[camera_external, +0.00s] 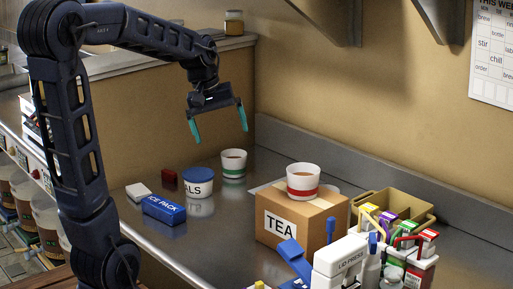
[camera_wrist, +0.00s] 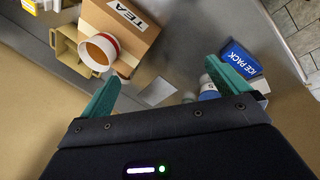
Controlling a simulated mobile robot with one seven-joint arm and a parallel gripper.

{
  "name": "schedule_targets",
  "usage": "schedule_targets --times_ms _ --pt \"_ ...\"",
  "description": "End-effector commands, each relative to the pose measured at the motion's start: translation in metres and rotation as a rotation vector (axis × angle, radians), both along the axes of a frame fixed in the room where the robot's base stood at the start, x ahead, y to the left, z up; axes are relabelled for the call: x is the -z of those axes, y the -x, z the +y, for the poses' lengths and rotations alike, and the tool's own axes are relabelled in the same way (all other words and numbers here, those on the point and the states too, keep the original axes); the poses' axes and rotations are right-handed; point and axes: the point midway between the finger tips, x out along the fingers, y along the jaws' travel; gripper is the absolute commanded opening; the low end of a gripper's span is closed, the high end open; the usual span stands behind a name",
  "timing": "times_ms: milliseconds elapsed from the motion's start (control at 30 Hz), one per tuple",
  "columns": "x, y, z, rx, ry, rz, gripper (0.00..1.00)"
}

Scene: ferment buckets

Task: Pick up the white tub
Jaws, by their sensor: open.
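A white tub with a red band and brownish contents (camera_external: 303,182) stands upright on the TEA box (camera_external: 283,226). It also shows in the wrist view (camera_wrist: 97,53), left of my fingers. A white tub with a green band (camera_external: 233,164) stands on the steel counter. A white tub with a blue lid and partly hidden lettering (camera_external: 198,184) stands left of it. My gripper (camera_external: 220,134) is open and empty, pointing down above the green-banded and blue-lidded tubs, apart from both. In the wrist view my gripper's teal fingers (camera_wrist: 163,72) are spread with nothing between them.
A blue ice pack (camera_external: 164,210), a small red block (camera_external: 169,176) and a small white block (camera_external: 138,191) lie at the left. A tan bin (camera_external: 405,208), several bright cartons and a white lid press (camera_external: 340,258) crowd the right. A wall (camera_external: 330,110) closes the back.

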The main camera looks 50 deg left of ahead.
Motion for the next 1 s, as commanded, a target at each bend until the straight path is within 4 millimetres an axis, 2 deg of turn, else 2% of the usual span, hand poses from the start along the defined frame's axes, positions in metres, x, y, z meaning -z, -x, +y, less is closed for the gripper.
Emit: schedule_targets --times_ms 33,200,500,733,1000 --pt "0.005 -0.012 0.013 -0.054 0.022 0.015 1.0" --pt "0.021 -0.045 0.054 -0.231 0.093 0.055 1.0" --pt "0.062 -0.094 0.135 -0.544 0.216 0.124 1.0" --pt "0.105 -0.119 0.206 -0.786 0.307 0.177 1.0" --pt "0.167 -0.133 0.29 -1.066 0.412 0.239 1.0"
